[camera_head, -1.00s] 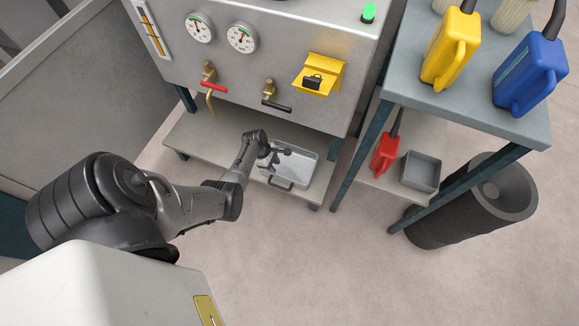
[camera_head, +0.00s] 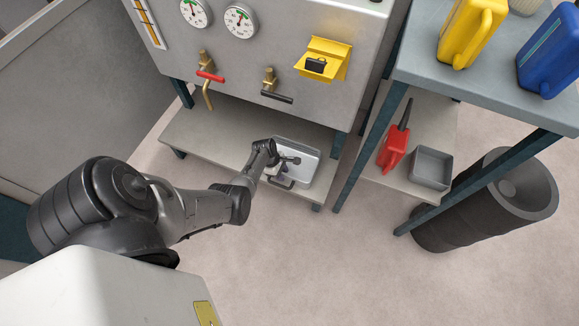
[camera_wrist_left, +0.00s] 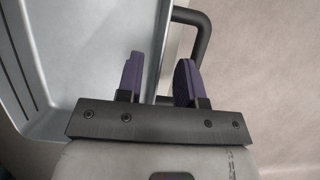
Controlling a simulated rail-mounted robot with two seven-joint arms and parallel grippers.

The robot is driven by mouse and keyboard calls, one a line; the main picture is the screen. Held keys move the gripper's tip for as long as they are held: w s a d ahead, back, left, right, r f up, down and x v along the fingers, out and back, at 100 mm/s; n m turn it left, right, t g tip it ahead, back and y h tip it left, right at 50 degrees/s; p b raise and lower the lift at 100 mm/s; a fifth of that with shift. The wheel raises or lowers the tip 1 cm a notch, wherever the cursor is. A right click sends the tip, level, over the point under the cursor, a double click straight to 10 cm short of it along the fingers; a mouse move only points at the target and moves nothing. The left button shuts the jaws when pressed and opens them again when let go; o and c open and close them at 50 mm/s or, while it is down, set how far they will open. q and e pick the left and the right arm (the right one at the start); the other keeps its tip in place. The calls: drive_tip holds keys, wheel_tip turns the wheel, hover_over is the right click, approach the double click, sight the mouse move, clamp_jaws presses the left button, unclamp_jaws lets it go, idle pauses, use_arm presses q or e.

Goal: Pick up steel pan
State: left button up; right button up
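The steel pan (camera_head: 308,168) is a shallow, shiny rectangular tray with a dark bar handle on its near side. It rests on the low shelf under the grey machine. My left gripper (camera_head: 287,161) is over its near-left part and hides some of it. In the left wrist view, the two purple fingers of my left gripper (camera_wrist_left: 158,82) are apart, with the rim of the pan (camera_wrist_left: 95,50) between them. One finger is over the pan's inside, the other on the handle's side. Contact cannot be told. My right gripper is not in view.
The machine's low shelf (camera_head: 215,145) has free room left of the pan. Brass taps (camera_head: 205,78) stick out above it. A stand on the right holds a red can (camera_head: 393,150) and a small grey bin (camera_head: 431,168) low down. A dark drum (camera_head: 488,205) stands beside it.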

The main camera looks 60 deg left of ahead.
use_arm(q)
drive_tip(key=b+x, duration=0.2)
drive_tip(key=x, duration=0.1)
drive_tip(key=shift+w+f, duration=0.1)
clamp_jaws()
idle(0.4)
